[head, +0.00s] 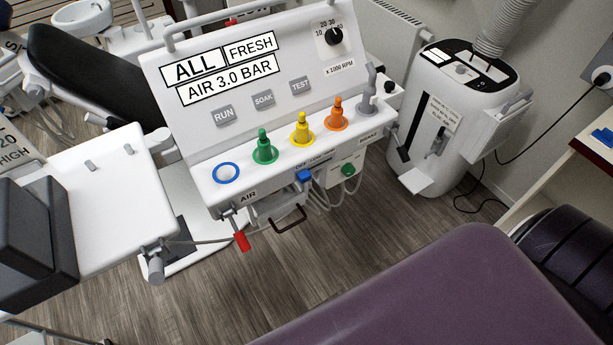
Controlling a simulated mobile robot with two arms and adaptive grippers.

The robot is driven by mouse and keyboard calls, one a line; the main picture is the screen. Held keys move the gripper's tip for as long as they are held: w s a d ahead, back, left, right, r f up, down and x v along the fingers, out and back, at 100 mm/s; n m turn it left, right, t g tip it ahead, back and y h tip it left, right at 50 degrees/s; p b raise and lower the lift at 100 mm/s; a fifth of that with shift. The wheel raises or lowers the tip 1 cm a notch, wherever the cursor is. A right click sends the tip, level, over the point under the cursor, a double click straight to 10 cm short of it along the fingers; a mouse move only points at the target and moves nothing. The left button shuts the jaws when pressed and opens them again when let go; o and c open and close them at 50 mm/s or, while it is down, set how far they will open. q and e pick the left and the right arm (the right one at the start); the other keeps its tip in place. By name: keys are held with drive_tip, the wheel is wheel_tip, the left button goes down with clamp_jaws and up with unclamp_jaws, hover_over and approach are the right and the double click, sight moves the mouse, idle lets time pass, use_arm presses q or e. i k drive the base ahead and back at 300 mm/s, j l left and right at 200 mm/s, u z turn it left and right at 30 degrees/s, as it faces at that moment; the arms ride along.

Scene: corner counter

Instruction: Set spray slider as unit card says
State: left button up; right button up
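A blue slider knob (304,177) sits on the front edge of the white dental unit (185,145), near the left end of a slot marked OFF and further words too small to read surely. I cannot tell its exact setting. Cards on the unit's sloped panel read "ALL" (195,69), "FRESH" (251,48) and "AIR 3.0 BAR" (228,80). A partly cut-off card (12,145) at the left edge shows "20" and "HIGH". Neither gripper can be made out in the head view.
Green (264,148), yellow (302,130) and orange (336,115) handpieces stand beside an empty blue-ringed holder (226,173). A red-handled lever (241,240) hangs at the front left. A purple padded seat (440,290) fills the foreground. A white suction unit (462,120) stands right.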

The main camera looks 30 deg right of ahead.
sight(304, 176)
drive_tip(key=k+j, duration=0.1)
drive_tip(key=j, duration=0.4)
drive_tip(key=k+j+u, duration=0.1)
drive_tip(key=j, duration=0.4)
drive_tip(key=k+j, duration=0.1)
drive_tip(key=j, duration=0.45)
drive_tip(key=z, duration=1.25)
